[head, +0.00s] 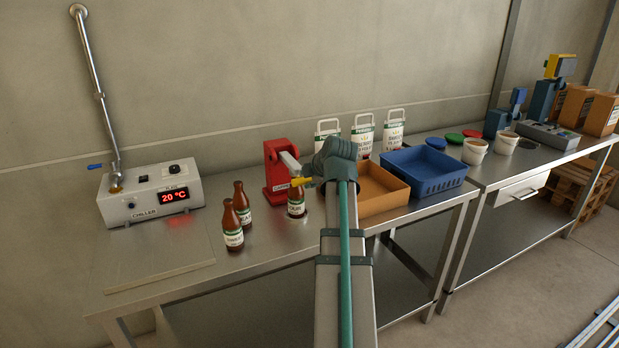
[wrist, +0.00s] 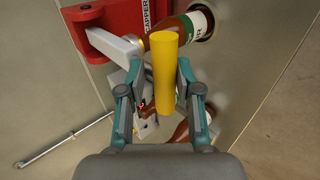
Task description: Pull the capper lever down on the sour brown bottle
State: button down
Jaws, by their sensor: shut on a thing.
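The red capper (head: 276,178) stands on the steel bench against the wall, with a pale arm and a yellow lever handle (head: 302,181). A brown bottle (head: 296,209) with a white and green label stands upright under the capper head; its label seems to read SOUR, but is small. In the wrist view the bottle (wrist: 190,27) is beside the red capper (wrist: 105,32). My gripper (wrist: 158,70) is shut on the yellow handle (wrist: 164,75), which lies between its fingers. The bottle's top is hidden in the head view.
Two brown bottles (head: 233,226) (head: 243,208) stand left of the capper. The chiller box (head: 150,194) is farther left. An orange tray (head: 378,200) and a blue crate (head: 428,183) sit to the right, with several white-framed labelled items (head: 363,134) behind. The bench front left is clear.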

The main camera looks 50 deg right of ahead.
jog(key=c, duration=1.2)
grip_release()
jog(key=shift+f, duration=0.45)
jog(key=shift+o, duration=1.2)
jog(key=shift+w+f, duration=0.1)
jog(key=shift+w, duration=0.1)
jog(key=shift+s+r, duration=0.35)
jog(key=shift+r, duration=0.1)
jog(key=v, duration=1.1)
jog(key=shift+r, duration=0.15)
